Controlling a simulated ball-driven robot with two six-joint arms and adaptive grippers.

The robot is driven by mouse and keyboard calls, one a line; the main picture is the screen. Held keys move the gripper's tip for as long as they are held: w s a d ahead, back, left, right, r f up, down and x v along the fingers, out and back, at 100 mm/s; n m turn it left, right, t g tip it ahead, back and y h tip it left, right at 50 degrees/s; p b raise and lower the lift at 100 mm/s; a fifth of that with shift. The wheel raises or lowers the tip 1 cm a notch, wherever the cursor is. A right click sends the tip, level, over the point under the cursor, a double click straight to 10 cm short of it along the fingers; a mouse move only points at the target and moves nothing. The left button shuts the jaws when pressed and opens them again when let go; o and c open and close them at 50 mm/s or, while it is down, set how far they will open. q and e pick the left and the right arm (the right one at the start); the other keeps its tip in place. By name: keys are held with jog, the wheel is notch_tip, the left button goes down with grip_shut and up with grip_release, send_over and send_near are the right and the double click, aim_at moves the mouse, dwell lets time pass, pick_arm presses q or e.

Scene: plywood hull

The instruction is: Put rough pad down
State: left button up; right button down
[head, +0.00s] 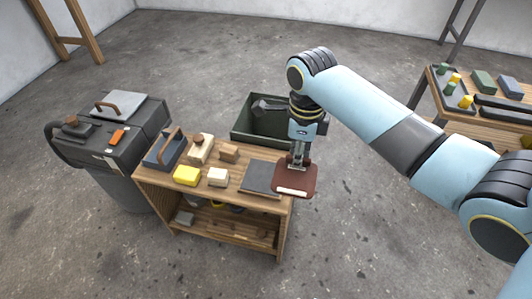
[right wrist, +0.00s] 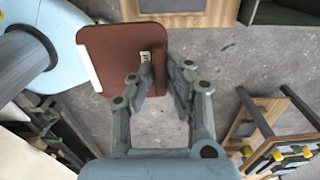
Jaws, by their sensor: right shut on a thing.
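The rough pad (head: 304,183), a reddish-brown rectangle with a pale strip along one edge, hangs from my right gripper (head: 298,160) at the right end of the wooden bench (head: 160,186). The right gripper is shut on it. In the right wrist view the pad (right wrist: 112,62) is gripped near its edge by the fingertips (right wrist: 162,68), with grey floor behind. I cannot tell its exact height above the bench. A dark grey flat pad (head: 259,178) lies on the bench top, partly covered by the held pad. My left gripper is not in view.
A dark green bin (head: 243,132) stands behind.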

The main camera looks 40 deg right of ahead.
jog(key=w+f+b, duration=0.1)
jog(key=w, duration=0.1)
jog(key=w+f+b, duration=0.1)
jog(key=w+f, duration=0.1)
jog(key=w+f+b, duration=0.1)
jog(key=w, duration=0.1)
jog(key=shift+w+a+f, duration=0.2)
jog(key=shift+a+f, duration=0.05)
jog(key=shift+a, duration=0.1)
jog(key=b, duration=0.3)
send_over(267, 165)
notch_tip(267, 165, down, 2)
jog(key=shift+s+f, duration=0.1)
notch_tip(267, 165, down, 4)
jog(key=shift+b, duration=0.95)
jog(key=shift+r, duration=0.2)
jog(key=shift+f, duration=0.15)
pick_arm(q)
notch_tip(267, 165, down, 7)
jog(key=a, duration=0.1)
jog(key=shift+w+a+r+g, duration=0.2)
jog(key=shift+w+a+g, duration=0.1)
pick_arm(e)
jog(key=c, duration=1.3)
grip_release()
